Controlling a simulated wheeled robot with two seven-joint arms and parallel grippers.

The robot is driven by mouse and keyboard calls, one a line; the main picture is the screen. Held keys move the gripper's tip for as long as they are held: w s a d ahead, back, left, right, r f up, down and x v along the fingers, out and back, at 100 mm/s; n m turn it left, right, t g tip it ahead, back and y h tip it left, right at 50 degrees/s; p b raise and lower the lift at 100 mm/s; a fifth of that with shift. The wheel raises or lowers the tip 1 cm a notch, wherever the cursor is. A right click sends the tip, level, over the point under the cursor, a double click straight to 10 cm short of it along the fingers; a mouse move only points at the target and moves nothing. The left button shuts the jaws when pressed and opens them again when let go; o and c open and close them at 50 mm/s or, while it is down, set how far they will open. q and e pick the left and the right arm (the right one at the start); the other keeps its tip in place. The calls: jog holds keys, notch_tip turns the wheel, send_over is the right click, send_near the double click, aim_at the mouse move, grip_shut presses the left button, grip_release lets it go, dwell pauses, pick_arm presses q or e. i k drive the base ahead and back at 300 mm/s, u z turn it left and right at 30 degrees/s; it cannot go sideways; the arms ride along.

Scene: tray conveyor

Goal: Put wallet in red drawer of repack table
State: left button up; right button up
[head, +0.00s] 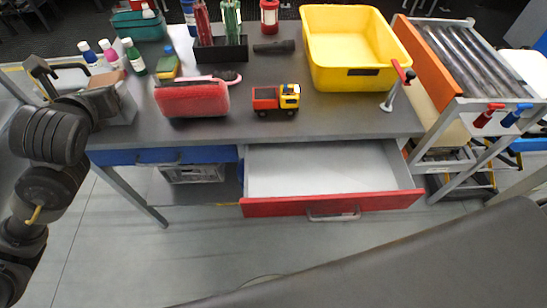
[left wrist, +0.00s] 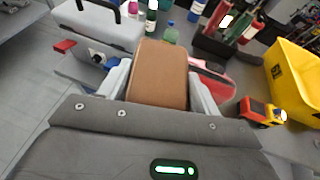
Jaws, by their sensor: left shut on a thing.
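The brown wallet (left wrist: 158,75) is between the fingers of my left gripper (left wrist: 160,88) in the left wrist view. In the head view my left gripper (head: 112,102) is over the left end of the repack table (head: 340,122), and little of the wallet shows there. The red drawer (head: 330,204) is pulled open below the table's front edge, to the right of the gripper. Its pale inside looks empty. My right gripper is in neither view.
A red pouch (head: 192,99), a toy truck (head: 276,99) and a yellow bin (head: 355,78) stand on the table. Several bottles (head: 134,57) are at the back left. The blue drawer (head: 180,156) is shut. A roller rack (head: 460,60) stands at right.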

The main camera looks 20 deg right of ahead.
aim_at(324, 181)
jog(key=u, duration=0.15)
jog(key=k, duration=1.1)
jog(key=z, duration=1.05)
